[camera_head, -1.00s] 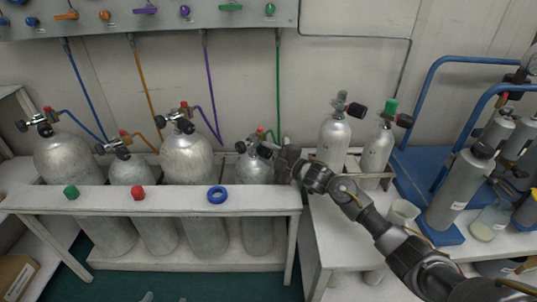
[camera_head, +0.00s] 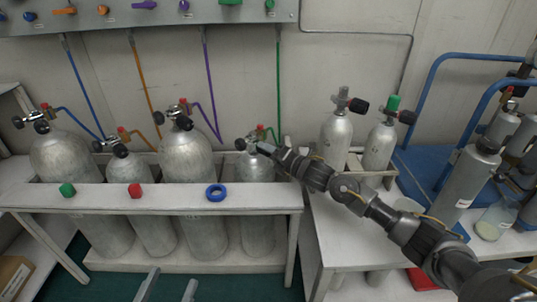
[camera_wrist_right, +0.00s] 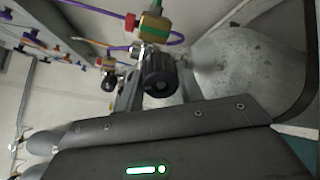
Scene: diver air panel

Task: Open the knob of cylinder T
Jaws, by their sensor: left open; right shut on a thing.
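Several grey cylinders stand in the white rack; no letter T is legible on any of them. The rightmost rack cylinder (camera_head: 257,172), by the green hose, has a valve with a black knob (camera_head: 240,144) on its left. My right gripper (camera_head: 262,149) reaches this valve from the right. In the right wrist view its fingers are shut on a black ribbed knob (camera_wrist_right: 160,75), beside a brass fitting with a red part (camera_wrist_right: 150,25). The gripper hides part of the valve in the head view. My left gripper (camera_head: 168,290) is open and empty at the bottom edge.
The white rack rail (camera_head: 110,200) carries a green cap, a red cap and a blue ring. Two loose cylinders (camera_head: 336,138) stand on the right bench. A blue cart (camera_head: 412,165) with more cylinders is at far right. A control panel (camera_head: 120,18) hangs above.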

